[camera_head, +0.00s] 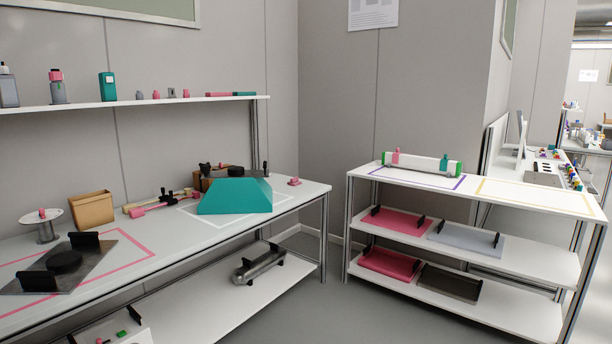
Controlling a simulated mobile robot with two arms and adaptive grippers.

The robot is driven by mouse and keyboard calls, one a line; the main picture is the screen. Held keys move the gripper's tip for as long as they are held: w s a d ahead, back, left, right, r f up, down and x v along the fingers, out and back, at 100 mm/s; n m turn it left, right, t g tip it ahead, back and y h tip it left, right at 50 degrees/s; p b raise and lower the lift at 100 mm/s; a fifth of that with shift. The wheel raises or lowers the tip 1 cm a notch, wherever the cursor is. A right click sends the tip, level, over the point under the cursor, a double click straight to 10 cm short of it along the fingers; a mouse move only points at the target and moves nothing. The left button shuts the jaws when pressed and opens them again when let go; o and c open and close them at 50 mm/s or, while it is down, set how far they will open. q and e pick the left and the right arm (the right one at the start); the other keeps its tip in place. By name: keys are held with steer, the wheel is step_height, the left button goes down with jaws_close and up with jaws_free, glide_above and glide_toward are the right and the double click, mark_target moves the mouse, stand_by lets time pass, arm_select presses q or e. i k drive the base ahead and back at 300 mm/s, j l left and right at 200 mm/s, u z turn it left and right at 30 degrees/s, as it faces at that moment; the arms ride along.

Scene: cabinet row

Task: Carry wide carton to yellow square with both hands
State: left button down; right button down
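A long, low white box with green ends (423,167), which looks like the wide carton, lies at the back of the right-hand table. A pink and a teal upright piece show at it; I cannot tell whether they are attached. It lies at a purple outline (458,185). The yellow square (538,207) is an outline on the same tabletop, to the right of the box, and its inside looks empty. Neither of my grippers is in view.
Below the right-hand tabletop (470,192), shelves hold pink and grey trays. The left bench (165,244) carries a teal sloped block (235,197), a brown open box (93,208) and a dark plate with handles (62,264). Grey floor is free between the tables.

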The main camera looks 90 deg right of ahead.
mark_target(530, 194)
steer(key=l+z, duration=0.1)
steer(key=z, duration=3.85)
steer(key=i+l+z, duration=0.15)
steer(key=i, duration=2)
steer(key=j, duration=0.05)
